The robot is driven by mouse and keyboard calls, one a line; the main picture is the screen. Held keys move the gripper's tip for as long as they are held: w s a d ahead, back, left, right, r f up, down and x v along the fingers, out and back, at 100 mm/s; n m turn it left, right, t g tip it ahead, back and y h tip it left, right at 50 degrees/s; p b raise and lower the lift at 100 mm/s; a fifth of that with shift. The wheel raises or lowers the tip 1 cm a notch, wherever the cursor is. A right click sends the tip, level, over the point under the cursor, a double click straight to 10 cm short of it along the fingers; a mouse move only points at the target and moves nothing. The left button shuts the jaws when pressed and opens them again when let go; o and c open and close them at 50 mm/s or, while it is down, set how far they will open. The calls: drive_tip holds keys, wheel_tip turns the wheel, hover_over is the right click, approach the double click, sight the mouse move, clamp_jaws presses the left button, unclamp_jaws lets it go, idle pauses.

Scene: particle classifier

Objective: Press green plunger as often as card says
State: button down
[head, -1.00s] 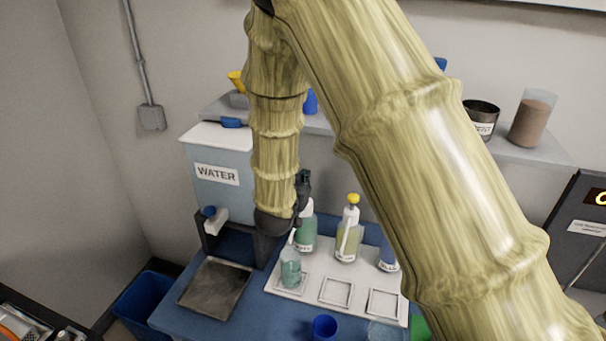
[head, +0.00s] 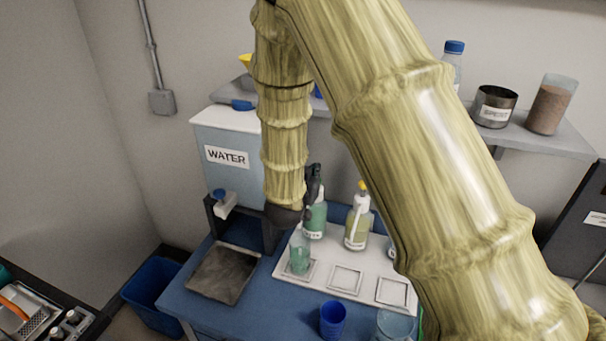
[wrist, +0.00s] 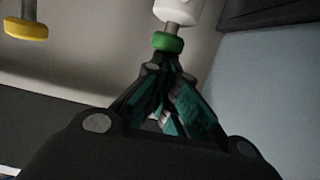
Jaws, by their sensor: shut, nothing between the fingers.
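The bottle with green liquid (head: 316,220) stands at the back left of the white tray (head: 326,306). Its green plunger knob (wrist: 168,42) shows in the wrist view, on a grey stem under a white pump body. My gripper (wrist: 167,68) is shut and empty, with its fingertips close to the knob; I cannot tell if they touch. In the head view my dark gripper (head: 314,184) is at the bottle's top and hides the knob. A glass (head: 300,258) with greenish contents stands in front of that bottle. I see no readable card with a count.
A yellow-topped bottle (head: 357,228) stands to the right; its yellow knob (wrist: 26,29) shows in the wrist view. My arm mostly hides another bottle. A water tank (head: 226,135) is at left. A blue cup (head: 332,320) and a clear glass (head: 394,326) stand in front.

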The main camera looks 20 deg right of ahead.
drive_tip(key=s+a+r, duration=0.6)
drive_tip(key=s, duration=0.1)
drive_tip(key=shift+s+r+b, duration=0.25)
drive_tip(key=shift+s+b, duration=0.05)
drive_tip(key=shift+b, duration=0.1)
idle(0.6)
idle(0.7)
wheel_tip(320, 180, up, 3)
drive_tip(key=p, duration=0.4)
drive_tip(key=shift+f, duration=0.15)
